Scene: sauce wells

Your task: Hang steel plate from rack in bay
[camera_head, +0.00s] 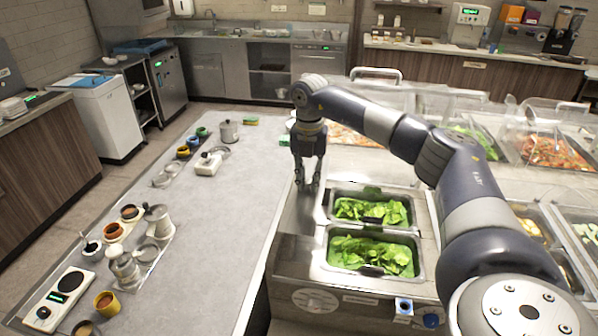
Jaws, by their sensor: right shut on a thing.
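My right gripper (308,181) points down at the left side of the food counter, beside the wells of green leaves. It is shut on what looks like the steel plate (298,212), a dull grey sheet hanging below the fingers. The plate's lower edge is hard to tell from the steel counter around it. The far well (333,192) and the near well (325,268) of leaves lie just right of the plate. I cannot make out the rack for certain. My left gripper is not in view.
A long grey table (225,215) stands on the left, its middle clear. A white scale (62,300), a yellow cup (107,303) and several jars and pots line its left side. Clear guards (435,100) stand over more food wells at right.

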